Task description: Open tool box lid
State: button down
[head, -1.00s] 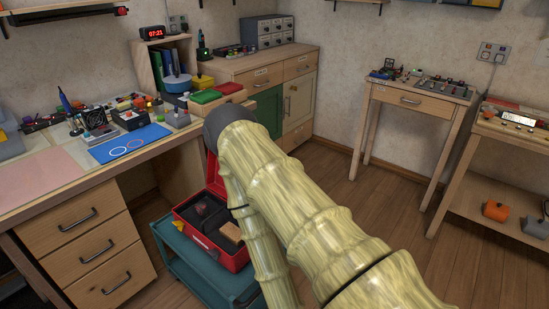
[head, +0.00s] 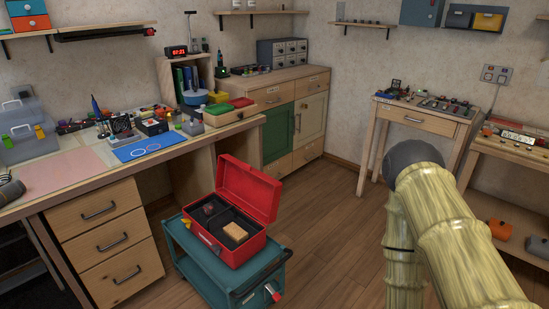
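The red tool box (head: 250,249) sits on the teal cart (head: 206,279) left of centre. Its red lid (head: 248,187) stands up at the back, tilted backward, so the box is open. Inside the dark interior are a tan block (head: 235,232) and a small dark reddish item (head: 209,209). My arm stands at the right of the picture, well apart from the box and lid. My gripper is not visible, so its fingers and anything in them cannot be seen.
The wooden desk (head: 95,191) with drawers stands left of the cart. A cabinet (head: 307,123) is behind, and a small table (head: 415,118) stands at the back right. Wooden floor (head: 340,230) is free between the cart and my arm.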

aim_at(258, 194)
jog(key=u, duration=0.2)
jog(key=i, duration=0.95)
jog(key=u, duration=0.8)
